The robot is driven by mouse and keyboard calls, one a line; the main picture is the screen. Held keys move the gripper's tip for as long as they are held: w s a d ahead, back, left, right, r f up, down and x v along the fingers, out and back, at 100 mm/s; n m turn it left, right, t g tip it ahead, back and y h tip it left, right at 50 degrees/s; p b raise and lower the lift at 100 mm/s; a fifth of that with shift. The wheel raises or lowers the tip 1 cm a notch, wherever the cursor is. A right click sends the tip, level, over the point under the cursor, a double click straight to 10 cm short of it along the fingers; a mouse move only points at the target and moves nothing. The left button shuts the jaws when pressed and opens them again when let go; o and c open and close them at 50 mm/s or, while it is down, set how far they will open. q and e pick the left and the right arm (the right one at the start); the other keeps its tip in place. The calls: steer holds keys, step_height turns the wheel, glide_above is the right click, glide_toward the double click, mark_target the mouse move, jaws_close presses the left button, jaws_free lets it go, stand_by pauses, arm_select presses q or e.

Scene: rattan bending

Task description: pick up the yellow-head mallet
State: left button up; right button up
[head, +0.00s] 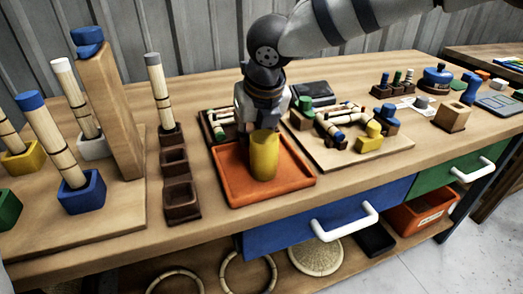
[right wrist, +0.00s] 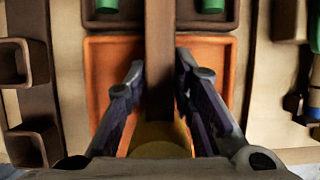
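The yellow-head mallet's yellow head (head: 264,158) shows in the head view as a cylinder over the orange tray (head: 232,190). In the right wrist view its brown handle (right wrist: 160,60) runs up the middle, with the yellow head (right wrist: 160,140) at the lower edge. My right gripper (head: 262,125) reaches in from the top right, just behind the yellow head. In the right wrist view its fingers (right wrist: 160,72) close in on both sides of the handle. Whether the mallet touches the tray is hidden. My left gripper is not in view.
A brown holder (head: 176,180) with open compartments stands left of the tray. A tall wooden post (head: 110,110) and capped rattan sticks stand farther left. A wooden board (head: 345,150) with colored blocks lies to the right. A blue drawer (head: 300,232) is below the tabletop.

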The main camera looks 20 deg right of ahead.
jaws_close()
